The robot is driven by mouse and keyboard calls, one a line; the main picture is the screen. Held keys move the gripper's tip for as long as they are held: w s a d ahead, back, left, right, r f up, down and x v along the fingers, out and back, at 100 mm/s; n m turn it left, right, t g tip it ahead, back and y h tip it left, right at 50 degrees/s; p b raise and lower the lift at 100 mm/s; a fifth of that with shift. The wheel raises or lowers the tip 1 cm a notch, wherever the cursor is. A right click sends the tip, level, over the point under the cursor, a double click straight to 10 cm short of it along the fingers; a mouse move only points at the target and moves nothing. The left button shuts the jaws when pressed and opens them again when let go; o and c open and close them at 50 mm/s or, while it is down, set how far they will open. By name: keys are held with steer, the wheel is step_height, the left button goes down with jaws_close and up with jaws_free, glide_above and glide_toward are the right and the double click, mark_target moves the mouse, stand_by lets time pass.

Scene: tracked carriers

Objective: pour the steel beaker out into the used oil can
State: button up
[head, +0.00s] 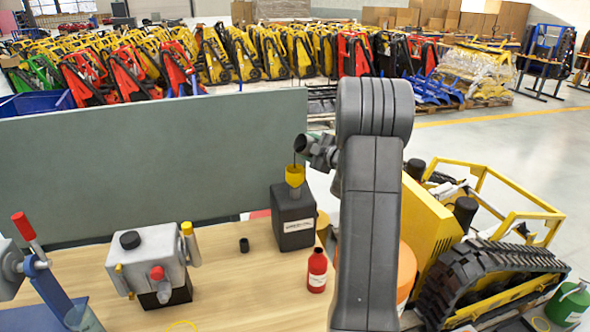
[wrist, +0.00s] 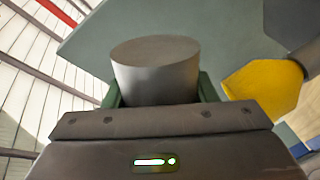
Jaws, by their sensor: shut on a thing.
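The steel beaker (head: 301,144) is in my gripper (head: 317,150), raised above the bench and tipped over to the left. In the wrist view the beaker (wrist: 155,72) sits between the green fingers, which are closed on its sides. The used oil can (head: 293,222) is a dark, square can with a white label, standing on the bench. A yellow funnel (head: 295,175) sits in its top and also shows in the wrist view (wrist: 262,85). The beaker's lip is just above the funnel, apart from it. A thin dark stream runs from the lip into the funnel.
A red bottle (head: 317,271) stands in front of the can and a small black cup (head: 244,245) to its left. A grey machine (head: 157,262) stands further left. A grey-green panel (head: 150,165) rises behind the bench. A yellow tracked carrier (head: 480,260) is at right.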

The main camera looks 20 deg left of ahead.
steer(key=shift+f+n+b, duration=0.1)
steer(key=shift+n+b, duration=0.2)
steer(key=shift+b, duration=0.15)
stand_by(1.0)
steer(key=shift+r+n+b, duration=0.35)
steer(key=shift+r+n, duration=0.05)
steer(key=shift+n, duration=0.4)
stand_by(2.2)
steer(key=shift+s+a+f+n+t+b, duration=0.15)
steer(key=shift+n+b, duration=0.25)
steer(key=shift+b, duration=0.6)
steer(key=shift+s+f+n+t+b, duration=0.15)
steer(key=shift+n+t+b, duration=0.2)
steer(key=shift+b, duration=0.6)
stand_by(0.9)
steer(key=shift+w+r+b, duration=0.1)
steer(key=shift+b, duration=0.2)
stand_by(0.4)
